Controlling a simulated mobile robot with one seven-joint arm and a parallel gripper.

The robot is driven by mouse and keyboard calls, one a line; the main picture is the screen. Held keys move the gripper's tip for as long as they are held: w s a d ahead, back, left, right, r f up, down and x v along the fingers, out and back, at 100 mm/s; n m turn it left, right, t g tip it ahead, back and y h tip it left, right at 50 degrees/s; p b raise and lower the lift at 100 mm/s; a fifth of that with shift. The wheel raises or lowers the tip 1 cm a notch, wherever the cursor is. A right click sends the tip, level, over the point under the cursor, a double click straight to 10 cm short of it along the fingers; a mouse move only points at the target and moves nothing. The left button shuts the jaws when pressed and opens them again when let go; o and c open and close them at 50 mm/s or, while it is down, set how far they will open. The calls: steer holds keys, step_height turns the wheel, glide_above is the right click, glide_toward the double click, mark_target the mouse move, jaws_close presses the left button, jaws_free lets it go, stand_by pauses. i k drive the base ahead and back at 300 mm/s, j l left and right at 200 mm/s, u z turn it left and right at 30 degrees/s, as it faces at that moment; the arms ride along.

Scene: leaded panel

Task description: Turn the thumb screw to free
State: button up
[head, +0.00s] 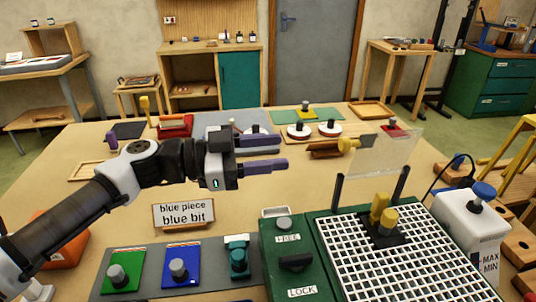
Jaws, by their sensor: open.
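A black thumb screw (296,263) with a bar-shaped grip sits on the green left part of the grid-topped machine (268,262), between a FREE label (287,238) behind it and a LOCK label (302,292) in front. Its grip lies roughly crosswise in the picture; I cannot tell its exact setting. My gripper (284,151) is open and empty, its two purple fingers pointing right. It hangs above the table, behind the thumb screw and well apart from it.
A clear shield (385,152) on black posts rises behind the white grid (360,245). A white bottle (470,225) stands right.

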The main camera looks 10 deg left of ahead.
mark_target(296, 262)
steer(key=k, duration=1)
